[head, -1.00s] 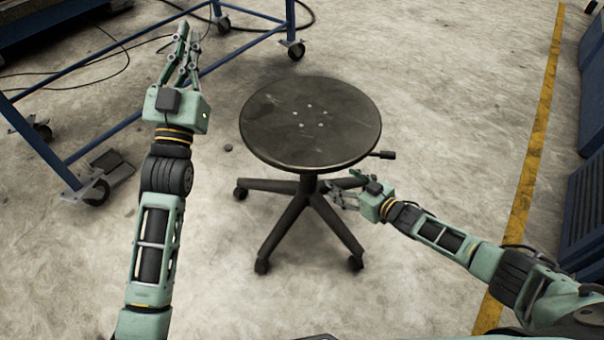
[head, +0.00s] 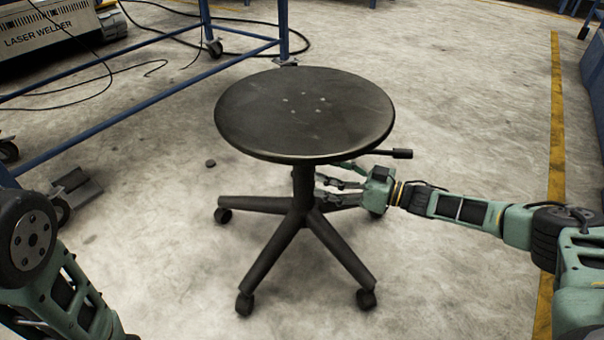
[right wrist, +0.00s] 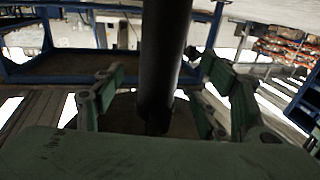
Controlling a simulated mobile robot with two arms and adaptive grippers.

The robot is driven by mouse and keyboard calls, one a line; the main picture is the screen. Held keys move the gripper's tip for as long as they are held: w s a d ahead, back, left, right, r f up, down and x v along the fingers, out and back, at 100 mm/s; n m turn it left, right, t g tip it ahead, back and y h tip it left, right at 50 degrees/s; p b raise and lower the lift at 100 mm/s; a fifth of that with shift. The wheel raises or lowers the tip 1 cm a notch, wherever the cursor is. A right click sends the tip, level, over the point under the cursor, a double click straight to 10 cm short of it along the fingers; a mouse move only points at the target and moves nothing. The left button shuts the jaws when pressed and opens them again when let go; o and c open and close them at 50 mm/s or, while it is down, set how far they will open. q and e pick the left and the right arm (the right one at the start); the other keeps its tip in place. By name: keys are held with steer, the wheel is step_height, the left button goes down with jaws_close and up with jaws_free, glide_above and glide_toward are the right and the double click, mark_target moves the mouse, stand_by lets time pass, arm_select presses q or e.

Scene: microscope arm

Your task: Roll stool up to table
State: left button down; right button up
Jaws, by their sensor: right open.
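The stool has a round black seat (head: 305,112), a central column (head: 303,188) and a five-legged caster base (head: 285,245). It stands upright on the floor. My right gripper (head: 330,188) is under the seat at the column, its fingers open. In the right wrist view the dark column (right wrist: 163,65) stands between the spread fingers (right wrist: 160,95); I cannot tell if they touch it. My left arm shows at the lower left, but its gripper is out of view. The blue-framed table (head: 140,105) is at the upper left, with only its frame and legs visible.
A laser welder (head: 45,35) sits at the top left. Black cables (head: 100,75) lie on the floor by the blue frame. A yellow floor line (head: 556,130) runs along the right, beside a blue cabinet (head: 597,90). Floor behind and right of the stool is clear.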

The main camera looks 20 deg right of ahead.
steer(key=b+x, duration=0.3)
steer(key=x, duration=0.3)
steer(key=shift+w+a+f, duration=0.1)
steer(key=shift+a, duration=0.1)
steer(key=shift+w+a+b, duration=0.3)
steer(key=shift+c, duration=0.2)
